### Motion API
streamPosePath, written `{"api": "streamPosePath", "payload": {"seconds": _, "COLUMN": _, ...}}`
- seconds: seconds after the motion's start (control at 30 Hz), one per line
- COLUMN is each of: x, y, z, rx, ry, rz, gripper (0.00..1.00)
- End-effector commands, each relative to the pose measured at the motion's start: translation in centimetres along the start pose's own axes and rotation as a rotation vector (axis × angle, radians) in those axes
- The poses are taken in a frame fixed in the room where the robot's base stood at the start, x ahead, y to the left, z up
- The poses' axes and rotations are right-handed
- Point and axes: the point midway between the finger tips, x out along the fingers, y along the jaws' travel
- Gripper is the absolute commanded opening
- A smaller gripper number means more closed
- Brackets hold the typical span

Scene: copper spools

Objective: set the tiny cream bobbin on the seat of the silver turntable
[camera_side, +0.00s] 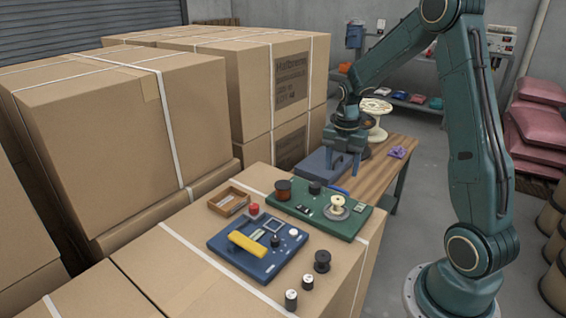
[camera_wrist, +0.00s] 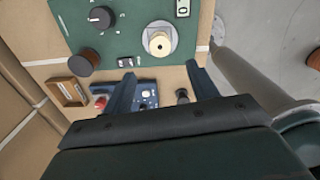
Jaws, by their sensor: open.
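The tiny cream bobbin (camera_side: 338,201) stands on the silver turntable (camera_side: 335,214) at the right part of the green board. In the wrist view the bobbin (camera_wrist: 159,43) looks upright, with a dark hole in its top, near the middle of the turntable's grey plate (camera_wrist: 174,27). I cannot tell how fully it rests on the seat. My gripper (camera_side: 346,168) is open and empty above and behind the green board, apart from the bobbin. In the wrist view its two fingers (camera_wrist: 160,73) are spread, with nothing between them.
The green board (camera_side: 300,211) also carries a copper spool (camera_side: 283,190) and a black knob (camera_side: 314,187). A blue board (camera_side: 225,246) with a yellow handle (camera_side: 249,244) lies in front. A wooden tray (camera_side: 229,203) sits left; tall cartons (camera_side: 90,130) rise behind.

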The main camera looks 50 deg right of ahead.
Motion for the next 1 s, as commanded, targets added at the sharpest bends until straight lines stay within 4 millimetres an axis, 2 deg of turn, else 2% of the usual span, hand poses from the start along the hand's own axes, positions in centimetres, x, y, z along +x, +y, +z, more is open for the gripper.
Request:
{"api": "streamPosePath", "payload": {"seconds": 0.17, "x": -0.9, "y": 0.1, "z": -0.7, "rx": 0.036, "ry": -0.009, "rz": 0.011, "gripper": 0.59}}
{"api": "streamPosePath", "payload": {"seconds": 0.37, "x": -3.6, "y": 0.2, "z": -3.0, "rx": 0.174, "ry": -0.031, "rz": 0.049, "gripper": 0.59}}
{"api": "streamPosePath", "payload": {"seconds": 0.67, "x": -9.1, "y": -0.9, "z": -8.8, "rx": 0.514, "ry": -0.044, "rz": 0.153, "gripper": 0.59}}
{"api": "streamPosePath", "payload": {"seconds": 1.0, "x": -13.6, "y": -4.1, "z": -15.1, "rx": 0.914, "ry": 0.015, "rz": 0.283, "gripper": 0.59}}
